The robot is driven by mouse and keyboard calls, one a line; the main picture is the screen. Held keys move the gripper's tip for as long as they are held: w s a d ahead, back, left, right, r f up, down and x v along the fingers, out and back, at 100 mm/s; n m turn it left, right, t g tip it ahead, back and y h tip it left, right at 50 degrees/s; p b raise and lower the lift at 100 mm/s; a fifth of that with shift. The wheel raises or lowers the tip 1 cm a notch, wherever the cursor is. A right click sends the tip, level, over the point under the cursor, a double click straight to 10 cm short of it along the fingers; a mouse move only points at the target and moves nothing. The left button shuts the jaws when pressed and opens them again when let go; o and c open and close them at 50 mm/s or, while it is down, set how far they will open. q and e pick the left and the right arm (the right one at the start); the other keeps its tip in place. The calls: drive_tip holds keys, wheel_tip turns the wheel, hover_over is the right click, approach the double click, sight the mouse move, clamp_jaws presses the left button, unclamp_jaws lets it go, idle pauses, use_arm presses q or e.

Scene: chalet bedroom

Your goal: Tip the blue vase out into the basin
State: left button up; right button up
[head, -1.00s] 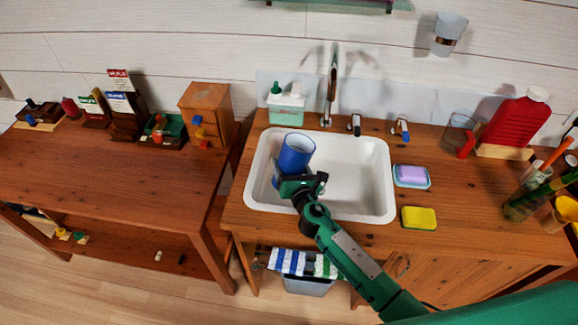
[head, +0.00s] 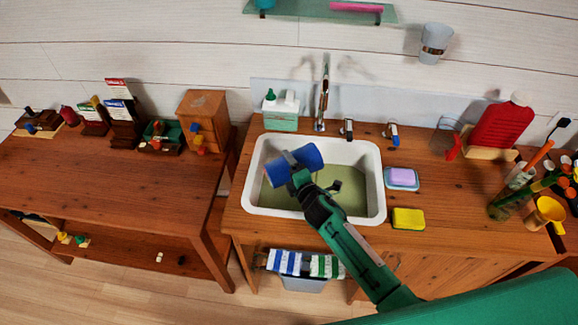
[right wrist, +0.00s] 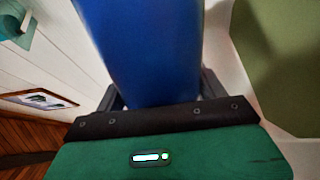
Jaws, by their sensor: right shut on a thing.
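The blue vase (head: 308,156) is held over the left half of the white basin (head: 375,195), tipped well over onto its side. I cannot clearly see into its mouth. My right gripper (head: 297,177) is shut on the vase. In the right wrist view the blue vase (right wrist: 145,50) stands between the two fingers of the right gripper (right wrist: 160,92). Murky green-brown liquid (head: 345,188) covers the basin floor. My left gripper is not in view.
A faucet (head: 322,100) and two taps stand behind the basin. A soap dish (head: 402,179) and yellow sponge (head: 408,218) lie to its right. A soap dispenser box (head: 281,115) stands at the back left.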

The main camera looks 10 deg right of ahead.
sight(295, 157)
drive_tip(key=shift+w+d+r+m+y+p, duration=0.1)
drive_tip(key=shift+d+r+m+p, duration=0.15)
drive_tip(key=shift+r+m+p, duration=0.35)
drive_tip(key=shift+w+d+r+m+y+p, duration=0.1)
drive_tip(key=shift+d+r+m+p, duration=0.15)
drive_tip(key=shift+r+m+p, duration=0.35)
drive_tip(key=shift+d+r+m+y+p, duration=0.1)
drive_tip(key=shift+d+r+m+p, duration=0.15)
drive_tip(key=shift+r+m+p, duration=0.3)
drive_tip(key=shift+w+d+r+m+p, duration=0.15)
drive_tip(key=shift+d+r+m+p, duration=0.15)
drive_tip(key=shift+d+m+p, duration=0.3)
drive_tip(key=shift+a+f, duration=0.1)
drive_tip(key=shift+a+f+n+b, duration=0.2)
drive_tip(key=shift+f+n+b, duration=0.45)
drive_tip(key=shift+b, duration=0.1)
drive_tip(key=shift+r, duration=0.1)
